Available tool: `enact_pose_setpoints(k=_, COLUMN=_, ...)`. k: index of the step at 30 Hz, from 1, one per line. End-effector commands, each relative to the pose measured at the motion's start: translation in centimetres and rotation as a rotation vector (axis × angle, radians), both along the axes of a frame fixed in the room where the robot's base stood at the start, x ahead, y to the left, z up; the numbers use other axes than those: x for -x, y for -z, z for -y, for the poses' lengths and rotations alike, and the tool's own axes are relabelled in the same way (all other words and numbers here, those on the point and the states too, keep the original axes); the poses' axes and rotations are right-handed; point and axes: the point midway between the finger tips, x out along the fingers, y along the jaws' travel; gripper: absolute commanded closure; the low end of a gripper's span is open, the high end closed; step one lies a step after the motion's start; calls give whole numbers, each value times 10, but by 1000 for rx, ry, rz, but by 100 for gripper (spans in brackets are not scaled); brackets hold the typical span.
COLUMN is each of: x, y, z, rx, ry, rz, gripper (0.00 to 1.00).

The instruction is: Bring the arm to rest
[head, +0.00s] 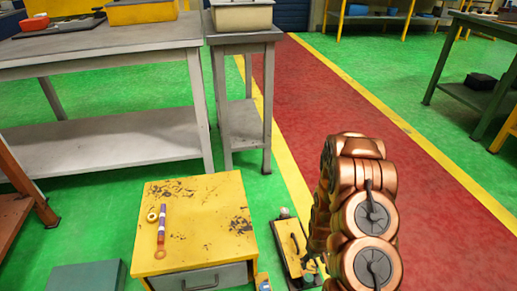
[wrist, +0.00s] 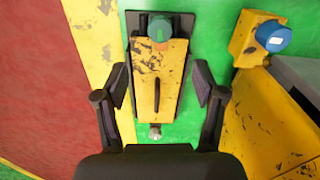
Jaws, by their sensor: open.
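My gripper (wrist: 160,82) is open in the wrist view, with its two black fingers spread apart and nothing between them. Below it is a yellow-topped box-like unit (wrist: 157,100) with a dark slot and a teal knob (wrist: 159,28). The unit also shows in the head view (head: 291,244), on the floor right of the yellow cabinet. My copper-coloured arm hangs at the right of the head view. My gripper is not clearly visible there, being mostly hidden by the arm.
A worn yellow cabinet (head: 190,213) with a grey drawer holds a tape roll and a striped tool. Grey workbenches (head: 105,42) stand behind it, with yellow and cream bins on top. A red walkway (head: 320,100) at the right is clear. A green bench (head: 485,28) stands far right.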

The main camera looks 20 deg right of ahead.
Motion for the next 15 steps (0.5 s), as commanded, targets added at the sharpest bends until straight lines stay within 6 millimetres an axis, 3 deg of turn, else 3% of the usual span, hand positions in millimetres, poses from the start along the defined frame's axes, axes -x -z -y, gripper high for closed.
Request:
enact_pose_setpoints(k=5, x=-3, y=-19, z=-1, rx=3, ry=-1, rz=-2, gripper=31)
enact_pose_setpoints(k=8, x=-7, y=-52, z=-4, rx=9, ry=-1, rz=-7, gripper=31)
enact_pose_setpoints(k=15, x=-13, y=-154, z=-17, rx=26, ry=1, rz=-24, gripper=31)
